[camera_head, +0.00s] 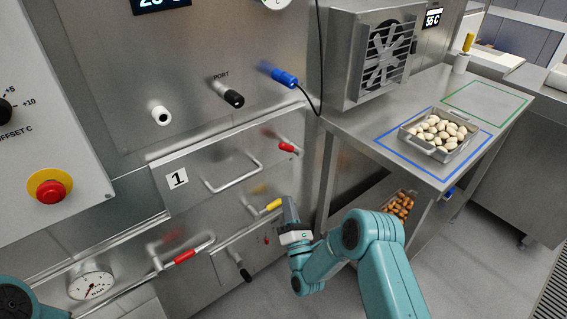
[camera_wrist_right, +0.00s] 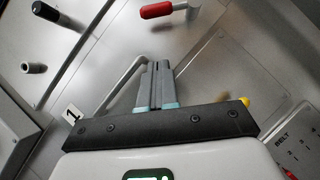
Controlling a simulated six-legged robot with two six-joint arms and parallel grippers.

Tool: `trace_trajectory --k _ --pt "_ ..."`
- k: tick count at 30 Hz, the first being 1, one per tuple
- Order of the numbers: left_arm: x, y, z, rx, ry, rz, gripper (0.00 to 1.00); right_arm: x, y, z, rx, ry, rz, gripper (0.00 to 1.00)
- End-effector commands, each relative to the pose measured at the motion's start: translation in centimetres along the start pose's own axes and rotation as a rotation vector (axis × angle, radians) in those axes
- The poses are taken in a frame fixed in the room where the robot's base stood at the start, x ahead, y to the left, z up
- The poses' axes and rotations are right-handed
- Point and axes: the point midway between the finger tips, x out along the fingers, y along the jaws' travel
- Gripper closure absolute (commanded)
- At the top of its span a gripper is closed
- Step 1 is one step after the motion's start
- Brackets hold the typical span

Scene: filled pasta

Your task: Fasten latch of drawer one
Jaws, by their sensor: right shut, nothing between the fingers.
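Drawer one is the steel front (camera_head: 210,163) marked with a "1" label (camera_head: 176,179), with a bar handle (camera_head: 235,181). It looks flush with the cabinet in the head view. A red-gripped latch lever (camera_head: 288,147) sits at its upper right corner; its grip also shows at the top of the right wrist view (camera_wrist_right: 160,10). I cannot tell whether it is engaged. My right gripper (camera_head: 288,203) is below that lever, apart from it. In the right wrist view its fingers (camera_wrist_right: 155,85) are shut and empty, near the bar handle (camera_wrist_right: 122,86). My left gripper is out of view.
A yellow-gripped lever (camera_head: 273,205) is close beside my right gripper. A lower red-gripped lever (camera_head: 184,256) is to its left. A steel table (camera_head: 460,166) with a food tray (camera_head: 408,134) stands right.

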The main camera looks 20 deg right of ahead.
Motion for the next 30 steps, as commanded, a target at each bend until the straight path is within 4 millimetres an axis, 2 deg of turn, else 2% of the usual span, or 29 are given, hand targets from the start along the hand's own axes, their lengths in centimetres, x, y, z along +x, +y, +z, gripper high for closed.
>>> trace_trajectory --k 5,14,16,21,30 --pt "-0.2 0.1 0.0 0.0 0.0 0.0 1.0 2.8 0.3 -0.1 0.0 -0.003 0.005 1.0" --pt "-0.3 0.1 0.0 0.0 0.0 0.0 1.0 9.4 0.5 -0.4 0.002 -0.002 0.006 1.0" --pt "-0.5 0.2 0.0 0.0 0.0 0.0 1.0 10.6 0.5 0.2 0.001 -0.003 0.004 1.0" --pt "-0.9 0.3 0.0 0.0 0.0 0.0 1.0 12.1 0.5 1.8 0.002 0.0 0.003 1.0" --pt "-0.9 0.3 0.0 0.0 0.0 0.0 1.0 12.7 0.3 2.4 0.003 0.002 0.002 1.0"
